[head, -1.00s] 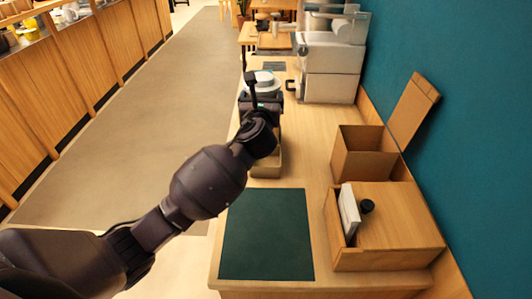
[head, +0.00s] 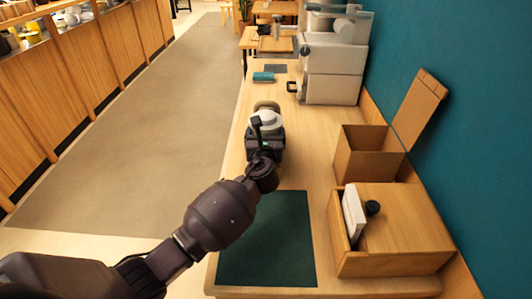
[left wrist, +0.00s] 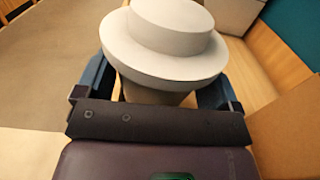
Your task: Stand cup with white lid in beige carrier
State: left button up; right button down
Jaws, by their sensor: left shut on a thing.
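The cup with the white lid (head: 265,121) is held in my left gripper (head: 265,134) above the counter. In the left wrist view the broad white lid (left wrist: 165,55) fills the top middle, with a finger on each side of the cup. The gripper is shut on the cup below the lid. The cup's lower part is hidden. A beige rim (head: 266,105), seemingly the beige carrier's far end, shows just behind the lid. My gripper and the cup hide the rest of it, so I cannot tell whether the cup's base is inside. My right gripper is not in view.
A dark green mat (head: 266,238) lies on the near counter. A wooden box (head: 395,235) and an open cardboard box (head: 368,155) stand at right by the teal wall. Counter between is clear.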

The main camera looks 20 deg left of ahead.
pick_arm(q)
notch_tip(320, 180, down, 5)
jog(key=shift+f+b, duration=0.15)
jog(key=shift+b, duration=0.75)
jog(key=shift+f, duration=0.3)
jog(key=o, duration=0.4)
jog(key=shift+f, duration=0.1)
jog(key=shift+o, duration=0.4)
